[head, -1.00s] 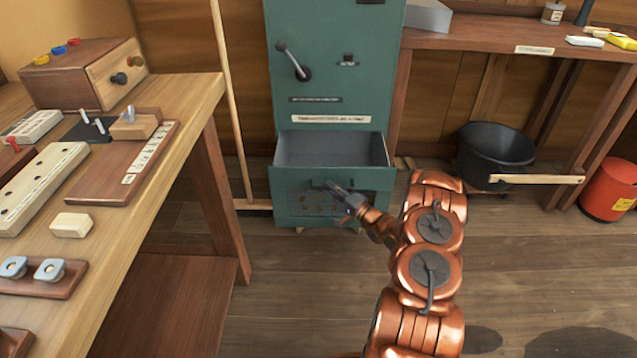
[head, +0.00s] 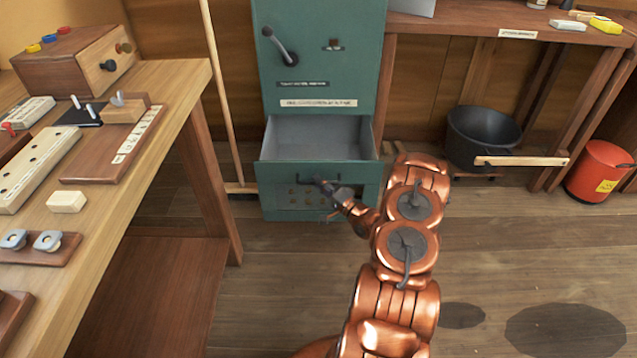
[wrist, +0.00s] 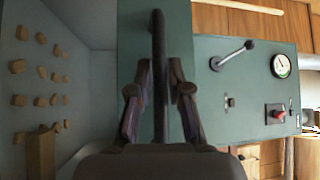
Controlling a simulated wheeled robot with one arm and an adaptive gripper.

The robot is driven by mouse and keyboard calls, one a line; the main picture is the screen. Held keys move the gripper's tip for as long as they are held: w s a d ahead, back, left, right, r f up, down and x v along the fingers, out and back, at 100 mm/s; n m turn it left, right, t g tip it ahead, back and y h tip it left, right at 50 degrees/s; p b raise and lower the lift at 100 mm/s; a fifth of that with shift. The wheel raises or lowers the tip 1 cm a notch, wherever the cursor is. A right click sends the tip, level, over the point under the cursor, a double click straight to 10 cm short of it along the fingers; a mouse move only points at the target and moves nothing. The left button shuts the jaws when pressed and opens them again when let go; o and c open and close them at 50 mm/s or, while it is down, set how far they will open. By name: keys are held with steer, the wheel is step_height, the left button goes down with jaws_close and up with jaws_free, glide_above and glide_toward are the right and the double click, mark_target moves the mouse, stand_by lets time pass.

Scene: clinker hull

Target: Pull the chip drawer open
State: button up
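The chip drawer (head: 270,178) is in the lower part of a green cabinet (head: 318,60). It stands pulled out, with its grey inside showing in the head view. The dark handle (head: 292,180) is on its front. My gripper (head: 322,184) is at this handle. In the wrist view the handle (wrist: 159,30) runs as a dark bar between the two fingers of my gripper (wrist: 159,72), with the fingertips close against both sides. The exact contact is dark and hard to see. Wood chips (wrist: 40,100) show in a grey recess beside the drawer front in the wrist view.
A wooden workbench (head: 170,85) with boxes and blocks stands at left. A pole (head: 218,90) leans beside the cabinet. At right are a bench (head: 460,28), a black bucket (head: 480,135) and a red bin (head: 598,170). The floor (head: 300,270) before the cabinet is clear.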

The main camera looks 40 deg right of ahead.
steer(key=o, duration=0.3)
steer(key=s+d+f, duration=0.1)
steer(key=s, duration=1)
steer(key=shift+s+d+f, duration=0.2)
steer(key=shift+s+f, duration=0.15)
steer(key=shift+s, duration=0.05)
stand_by(0.4)
